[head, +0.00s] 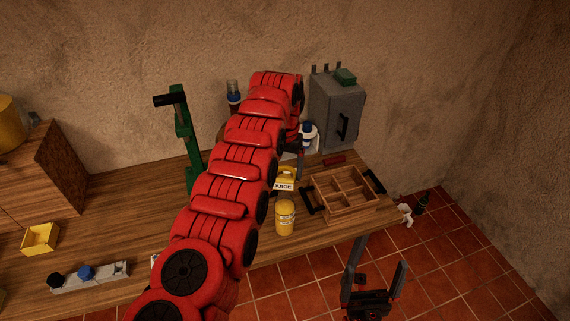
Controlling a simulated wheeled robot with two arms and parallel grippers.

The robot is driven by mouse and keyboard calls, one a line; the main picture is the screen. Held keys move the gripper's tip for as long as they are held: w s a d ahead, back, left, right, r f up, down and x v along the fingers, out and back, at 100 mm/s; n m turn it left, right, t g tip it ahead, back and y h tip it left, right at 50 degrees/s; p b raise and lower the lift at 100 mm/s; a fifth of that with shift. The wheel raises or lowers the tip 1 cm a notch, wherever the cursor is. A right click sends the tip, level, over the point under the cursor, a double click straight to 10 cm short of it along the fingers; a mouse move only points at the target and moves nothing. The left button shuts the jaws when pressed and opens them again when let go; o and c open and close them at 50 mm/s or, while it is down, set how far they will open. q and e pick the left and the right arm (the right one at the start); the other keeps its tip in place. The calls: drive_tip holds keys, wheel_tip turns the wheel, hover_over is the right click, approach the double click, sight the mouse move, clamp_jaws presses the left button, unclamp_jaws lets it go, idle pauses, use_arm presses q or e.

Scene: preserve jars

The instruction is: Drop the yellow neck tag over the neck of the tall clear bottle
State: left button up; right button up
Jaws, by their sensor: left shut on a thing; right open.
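The yellow neck tag (286,181), with a white label reading "JUICE", shows just right of my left arm, above the wooden table. My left gripper (297,168) is mostly hidden behind my red arm; a dark finger shows beside the tag, and it is shut on the tag. A tall bottle (233,91) with a clear upper part and a dark band stands behind my arm, its lower part hidden; I cannot tell for sure that it is the tall clear bottle. My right gripper (374,279) is open and empty, low in front of the table's right end.
A yellow jar (285,218) stands near the front edge. A divided wooden crate (345,197) with black handles is to its right. A grey cabinet (337,113), a white-and-blue container (309,135) and a green press (186,135) stand behind. The left tabletop (125,215) is largely clear.

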sight(285, 192)
use_arm(q)
drive_tip(key=shift+w, duration=0.1)
idle(0.3)
drive_tip(key=shift+f+b, duration=0.4)
drive_tip(key=shift+b, duration=0.6)
wheel_tip(285, 192, down, 5)
drive_tip(key=b, duration=0.4)
drive_tip(key=shift+b, duration=0.4)
drive_tip(key=shift+f, duration=2)
idle(0.8)
drive_tip(key=o, duration=0.9)
